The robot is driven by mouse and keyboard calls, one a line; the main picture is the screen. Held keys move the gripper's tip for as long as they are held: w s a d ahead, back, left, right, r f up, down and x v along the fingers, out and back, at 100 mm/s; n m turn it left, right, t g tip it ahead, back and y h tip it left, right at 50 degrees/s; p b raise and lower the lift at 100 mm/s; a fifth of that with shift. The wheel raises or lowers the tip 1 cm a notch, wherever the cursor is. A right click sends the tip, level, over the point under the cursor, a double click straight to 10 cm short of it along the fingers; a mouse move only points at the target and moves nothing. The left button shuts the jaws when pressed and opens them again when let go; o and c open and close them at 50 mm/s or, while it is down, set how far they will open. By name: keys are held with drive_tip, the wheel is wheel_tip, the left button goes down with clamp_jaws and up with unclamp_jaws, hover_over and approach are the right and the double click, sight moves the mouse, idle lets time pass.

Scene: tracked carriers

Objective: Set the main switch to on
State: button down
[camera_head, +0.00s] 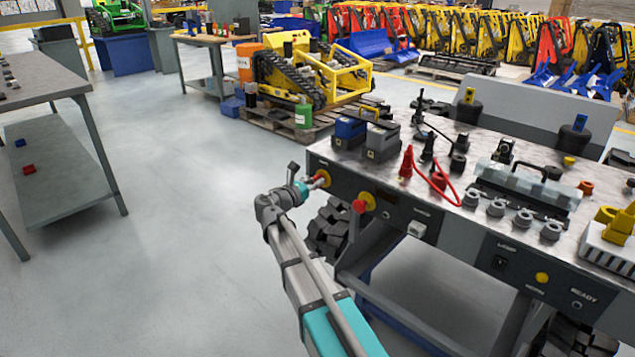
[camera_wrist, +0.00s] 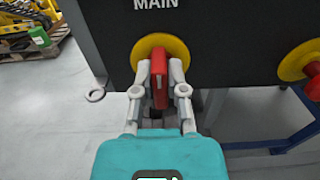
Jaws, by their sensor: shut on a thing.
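The main switch (camera_wrist: 160,75) has a red handle on a round yellow plate, under the word MAIN on a dark panel in the wrist view. Its handle stands about upright there. No on or off mark can be read. My gripper (camera_wrist: 160,96) is shut on the red handle, one finger on each side. In the camera_head view the main switch (camera_head: 321,179) is at the left end of the bench's front panel, with my gripper (camera_head: 312,183) at it. The fingers partly hide the handle there.
A second red knob on yellow (camera_head: 362,203) sits just right of the switch; it also shows in the wrist view (camera_wrist: 312,75). Open floor (camera_head: 180,200) lies to the left.

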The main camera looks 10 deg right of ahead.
drive_tip(key=shift+a+m, duration=0.1)
drive_tip(key=shift+m, duration=0.3)
drive_tip(key=m, duration=0.3)
drive_tip(key=shift+s+f, duration=0.1)
drive_tip(key=m, duration=0.4)
drive_tip(key=shift+m, duration=0.4)
drive_tip(key=m, duration=0.4)
drive_tip(key=shift+f+m, duration=0.1)
drive_tip(key=shift+m, duration=0.2)
drive_tip(key=shift+s+f+m, duration=0.1)
drive_tip(key=shift+m, duration=2.2)
drive_tip(key=c, duration=0.8)
unclamp_jaws()
drive_tip(key=shift+o, duration=0.6)
